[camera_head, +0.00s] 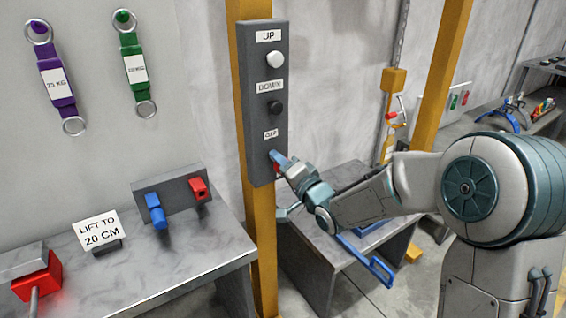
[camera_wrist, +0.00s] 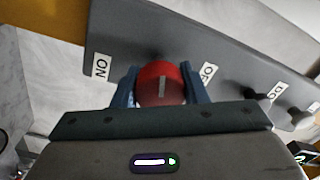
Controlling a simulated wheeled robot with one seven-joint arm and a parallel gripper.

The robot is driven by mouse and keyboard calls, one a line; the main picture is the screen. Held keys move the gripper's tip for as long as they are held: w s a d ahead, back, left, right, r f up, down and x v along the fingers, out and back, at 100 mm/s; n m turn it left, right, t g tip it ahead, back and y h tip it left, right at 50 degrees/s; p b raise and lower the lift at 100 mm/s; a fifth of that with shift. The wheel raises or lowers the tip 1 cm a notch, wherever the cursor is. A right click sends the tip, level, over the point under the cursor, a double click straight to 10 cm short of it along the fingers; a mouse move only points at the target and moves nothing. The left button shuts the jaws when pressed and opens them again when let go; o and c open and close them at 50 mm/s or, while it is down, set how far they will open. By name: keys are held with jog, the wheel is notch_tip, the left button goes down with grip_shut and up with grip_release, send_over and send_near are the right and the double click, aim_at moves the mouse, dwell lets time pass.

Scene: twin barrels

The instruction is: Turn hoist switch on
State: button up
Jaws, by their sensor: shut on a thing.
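The hoist switch is a red round knob (camera_wrist: 162,88) on a grey control panel (camera_head: 262,60), which is fixed to a yellow post. In the wrist view the knob sits between both fingers of my gripper (camera_wrist: 160,70), which is shut on it. A pale line on the knob runs roughly up and down in that view. An ON label (camera_wrist: 101,67) is left of the knob and an OFF label (camera_wrist: 208,73) right of it. In the head view my gripper (camera_head: 276,162) is at the panel's lower end and hides most of the knob.
A bench (camera_head: 150,265) with blue and red handles stands at left. A lower table (camera_head: 310,255) is behind my arm.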

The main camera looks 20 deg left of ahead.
jog(key=shift+a+r+m+p, duration=0.1)
jog(key=shift+m+p, duration=0.4)
jog(key=shift+m, duration=1.1)
jog(key=o, duration=1)
jog(key=shift+s+a, duration=0.1)
jog(key=shift+c, duration=0.2)
jog(key=v, duration=1.3)
jog(key=shift+s+d, duration=0.2)
jog(key=shift+d, duration=0.2)
